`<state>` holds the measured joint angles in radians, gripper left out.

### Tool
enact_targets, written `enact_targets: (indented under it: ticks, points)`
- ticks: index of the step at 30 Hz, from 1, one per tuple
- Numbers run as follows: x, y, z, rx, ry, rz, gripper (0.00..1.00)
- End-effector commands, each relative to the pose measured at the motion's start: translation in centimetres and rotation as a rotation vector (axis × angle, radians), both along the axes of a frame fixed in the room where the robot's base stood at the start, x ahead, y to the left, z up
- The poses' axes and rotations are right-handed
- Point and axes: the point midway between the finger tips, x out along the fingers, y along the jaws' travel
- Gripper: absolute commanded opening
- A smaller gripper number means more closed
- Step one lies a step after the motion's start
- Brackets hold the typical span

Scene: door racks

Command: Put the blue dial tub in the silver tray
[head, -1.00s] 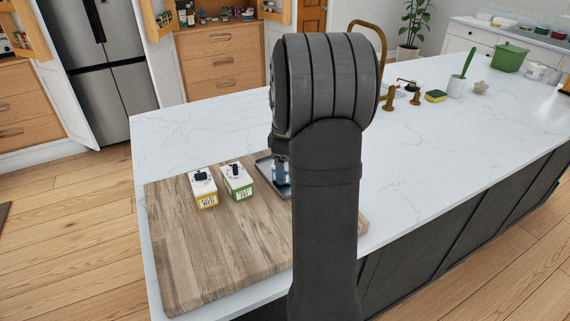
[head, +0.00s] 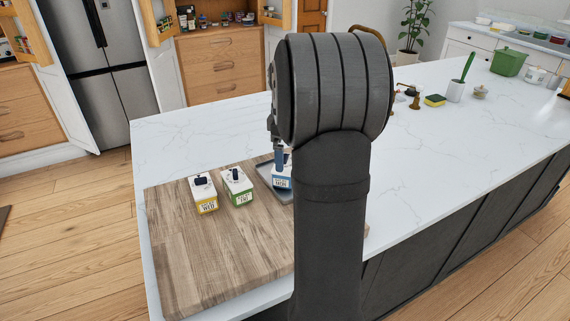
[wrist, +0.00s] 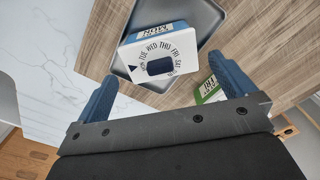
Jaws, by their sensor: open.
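The blue dial tub (head: 282,182), with a white top and a dial of weekday letters, stands in the silver tray (head: 263,168) on the wooden board. The wrist view also shows the tub (wrist: 158,58) in the tray (wrist: 205,22). My gripper (wrist: 166,88) is open, its two blue fingers apart on either side, with no contact visible. In the head view a blue finger shows just above the tub, and my arm hides the right part of the tray.
A yellow-labelled tub (head: 204,194) and a green-labelled tub (head: 238,186) stand left of the tray on the wooden board (head: 215,260). The green one shows near my right finger in the wrist view (wrist: 210,90). The white counter (head: 200,140) behind is clear.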

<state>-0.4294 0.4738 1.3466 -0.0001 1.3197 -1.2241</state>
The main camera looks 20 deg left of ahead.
Motion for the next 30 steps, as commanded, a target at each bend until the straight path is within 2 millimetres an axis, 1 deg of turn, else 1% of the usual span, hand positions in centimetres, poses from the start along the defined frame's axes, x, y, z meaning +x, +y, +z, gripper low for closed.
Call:
enact_targets:
  ticks: [1, 3, 6, 9, 12, 23, 26, 30]
  points:
    - [0.0, 0.0, 1.2, 0.001, -0.002, 0.0, 1.0]
    - [0.0, 0.0, 2.5, 0.001, -0.002, 0.0, 1.0]
    - [0.0, 0.0, 3.9, 0.001, -0.002, 0.0, 1.0]
    - [0.0, 0.0, 4.8, 0.0, 0.0, 0.0, 1.0]
    - [0.0, 0.0, 5.2, 0.0, 0.0, 0.0, 1.0]
    - [0.0, 0.0, 5.1, -0.001, 0.001, 0.0, 1.0]
    - [-0.1, 0.0, 4.4, -0.001, 0.003, 0.0, 1.0]
    - [-0.1, 0.0, 2.5, -0.002, 0.005, 0.0, 1.0]
